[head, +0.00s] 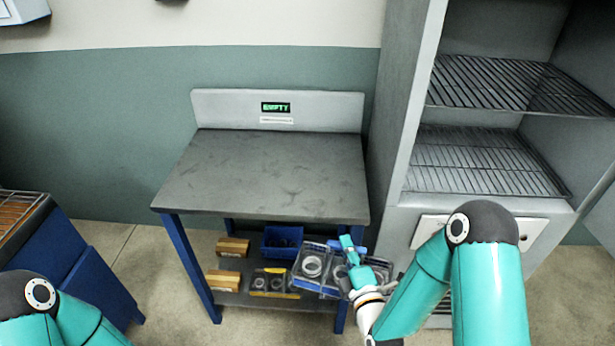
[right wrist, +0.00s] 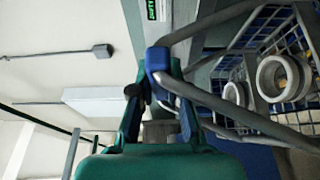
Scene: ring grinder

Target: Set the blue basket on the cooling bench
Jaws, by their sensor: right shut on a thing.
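The cooling bench (head: 265,170) has a bare dark grey top, blue legs and a back panel with a green "EMPTY" sign (head: 276,107). My right gripper (head: 350,248) is in front of the bench's right side, below top height, shut on the blue grip of the basket handle. The blue wire basket (head: 312,270) hangs from it with several metal rings inside, partly hidden by the gripper. In the right wrist view the fingers (right wrist: 160,95) close on the blue grip, and the basket (right wrist: 290,70) shows at right. My left gripper is out of view.
The bench's lower shelf holds wooden blocks (head: 225,279), a blue bin (head: 283,240) and a small tray of rings (head: 268,283). An open cabinet with wire racks (head: 480,165) stands close at right. A blue unit (head: 75,265) stands at left. The benchtop is clear.

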